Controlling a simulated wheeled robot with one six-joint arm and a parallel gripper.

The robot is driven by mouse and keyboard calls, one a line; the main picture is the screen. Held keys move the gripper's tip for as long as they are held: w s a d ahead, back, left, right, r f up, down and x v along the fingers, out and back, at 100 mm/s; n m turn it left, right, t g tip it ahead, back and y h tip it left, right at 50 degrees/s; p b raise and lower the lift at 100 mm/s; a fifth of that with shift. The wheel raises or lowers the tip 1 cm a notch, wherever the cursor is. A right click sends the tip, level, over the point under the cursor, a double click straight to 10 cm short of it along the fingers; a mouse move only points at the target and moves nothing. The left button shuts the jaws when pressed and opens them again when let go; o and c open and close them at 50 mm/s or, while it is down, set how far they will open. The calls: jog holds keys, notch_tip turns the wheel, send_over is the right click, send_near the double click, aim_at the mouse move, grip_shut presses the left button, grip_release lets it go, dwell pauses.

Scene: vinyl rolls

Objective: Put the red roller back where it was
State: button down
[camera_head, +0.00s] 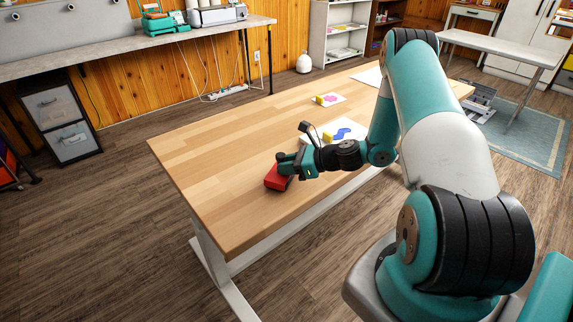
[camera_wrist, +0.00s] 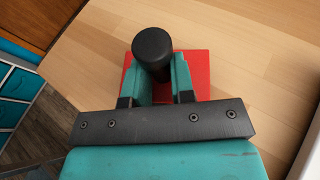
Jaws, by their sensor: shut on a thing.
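The red roller (camera_head: 274,181) is at the near edge of the wooden table in the head view. In the wrist view its red body (camera_wrist: 199,68) lies under my fingers, and its round black handle end (camera_wrist: 152,47) stands up between them. My gripper (camera_head: 284,164) is shut on the roller from above, and it also shows in the wrist view (camera_wrist: 160,80). The roller's underside is hidden, so I cannot tell whether it touches the table.
The wooden table (camera_head: 215,150) is clear to the left. A sheet with a blue wavy mark (camera_head: 346,132) and a yellow block (camera_head: 331,139) lie right of my gripper. Farther back is a sheet with a pink mark (camera_head: 331,97) and another yellow block (camera_head: 320,100).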

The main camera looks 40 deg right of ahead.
jog(key=shift+f, duration=0.15)
dwell(0.4)
grip_release()
dwell(0.4)
jog(key=shift+s+d, duration=0.1)
jog(key=shift+s+d+p, duration=0.2)
jog(key=shift+s+d, duration=0.7)
jog(key=shift+s, duration=0.25)
jog(key=shift+s+d+p, duration=0.25)
jog(key=shift+s+d, duration=0.65)
jog(key=shift+s, duration=0.25)
jog(key=shift+s+d+p, duration=0.2)
jog(key=shift+s+d, duration=0.7)
jog(key=shift+s, duration=0.25)
